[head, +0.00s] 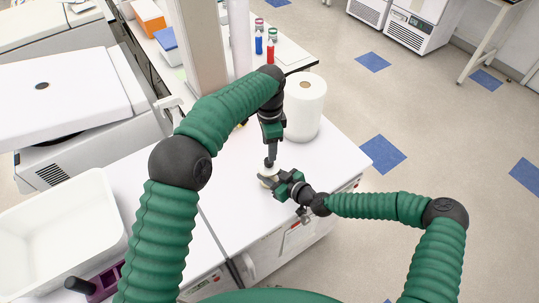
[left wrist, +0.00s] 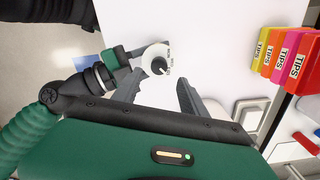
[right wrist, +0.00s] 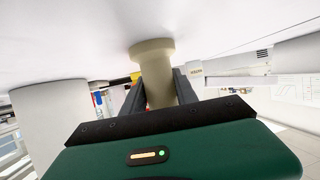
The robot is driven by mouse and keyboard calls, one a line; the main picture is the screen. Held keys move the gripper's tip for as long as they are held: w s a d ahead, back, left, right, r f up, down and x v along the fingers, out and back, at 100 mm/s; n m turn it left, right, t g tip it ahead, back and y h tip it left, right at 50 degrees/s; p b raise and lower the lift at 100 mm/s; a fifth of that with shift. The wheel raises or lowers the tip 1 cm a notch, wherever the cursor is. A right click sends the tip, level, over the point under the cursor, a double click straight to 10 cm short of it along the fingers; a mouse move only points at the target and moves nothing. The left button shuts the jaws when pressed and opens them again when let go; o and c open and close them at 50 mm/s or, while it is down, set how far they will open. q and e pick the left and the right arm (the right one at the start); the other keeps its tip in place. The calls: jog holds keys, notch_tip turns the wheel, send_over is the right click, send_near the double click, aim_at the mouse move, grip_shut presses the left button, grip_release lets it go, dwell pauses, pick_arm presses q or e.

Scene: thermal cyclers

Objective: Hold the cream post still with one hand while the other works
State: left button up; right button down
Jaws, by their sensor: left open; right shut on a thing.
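The cream post (head: 266,181) stands on the white bench near its front edge, partly hidden by my grippers. In the right wrist view the post (right wrist: 153,72) is a cream column with a wider foot, between both fingers. My right gripper (head: 284,184) is shut on it from the right side. My left gripper (head: 270,160) points down just above the post. Its fingers (left wrist: 162,80) are spread; I cannot tell whether they touch the top.
A white roll (head: 304,108) stands behind the grippers. Coloured tip boxes (left wrist: 285,58) stand to one side in the left wrist view. A white bin (head: 60,232) and a purple rack (head: 105,282) are at the left. Bottles with red and blue (head: 270,50) stand farther back.

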pick_arm(q)
notch_tip(320, 180, up, 6)
jog(key=shift+f, duration=0.2)
pick_arm(e)
jog(key=c, duration=0.9)
grip_release()
jog(key=shift+d, duration=0.1)
